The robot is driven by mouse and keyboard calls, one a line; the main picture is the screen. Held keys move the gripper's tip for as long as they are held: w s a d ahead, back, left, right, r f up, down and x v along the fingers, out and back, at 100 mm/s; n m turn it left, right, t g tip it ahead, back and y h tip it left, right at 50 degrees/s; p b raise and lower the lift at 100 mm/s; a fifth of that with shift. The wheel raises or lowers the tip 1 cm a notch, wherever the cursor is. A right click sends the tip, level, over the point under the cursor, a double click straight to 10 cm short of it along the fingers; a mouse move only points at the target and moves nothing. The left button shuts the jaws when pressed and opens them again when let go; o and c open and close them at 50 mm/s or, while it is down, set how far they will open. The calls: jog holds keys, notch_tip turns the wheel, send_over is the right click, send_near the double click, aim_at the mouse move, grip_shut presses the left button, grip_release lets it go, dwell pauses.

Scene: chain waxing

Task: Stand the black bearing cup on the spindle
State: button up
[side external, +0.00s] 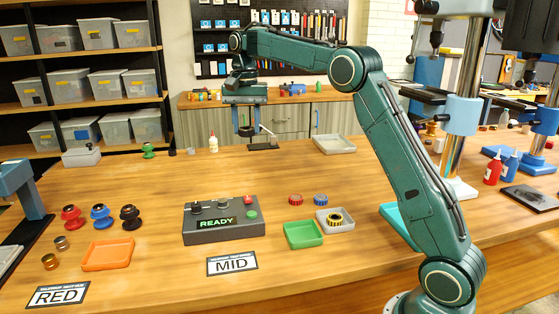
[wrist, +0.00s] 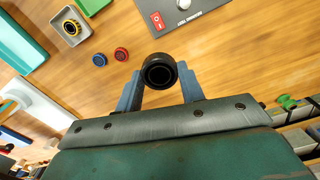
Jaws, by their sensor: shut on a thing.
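The black bearing cup (wrist: 160,72) is between the two blue fingers of my gripper (wrist: 160,88) in the wrist view, its round open end facing the camera. The gripper is shut on it. In the side view my gripper (side external: 246,127) points down at the back of the table, with the dark cup (side external: 246,132) small between its fingertips, apparently above the tabletop. Just right of it stands a small black base with a thin upright (side external: 263,146); I cannot tell whether this is the spindle. No other spindle is clearly identifiable.
A dark box reading READY (side external: 224,220) stands mid-table. Red, blue and black spools (side external: 101,215) and an orange tray (side external: 108,254) are at left. A green tray (side external: 303,235), grey tray (side external: 348,226) and coloured rings (side external: 296,199) lie right of the box. A white bottle (side external: 213,145) stands near my gripper.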

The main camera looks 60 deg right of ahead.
notch_tip(320, 180, up, 4)
jog(key=f, duration=0.1)
send_over(223, 200)
jog(key=shift+r+n, duration=0.25)
jog(key=shift+n, duration=0.05)
jog(key=shift+f, duration=0.15)
notch_tip(223, 200, down, 16)
jog(key=shift+r, duration=0.25)
jog(key=shift+f, duration=0.1)
jog(key=shift+f, duration=2)
jog(key=shift+f, duration=0.1)
jog(key=o, duration=1)
jog(key=shift+c, duration=0.2)
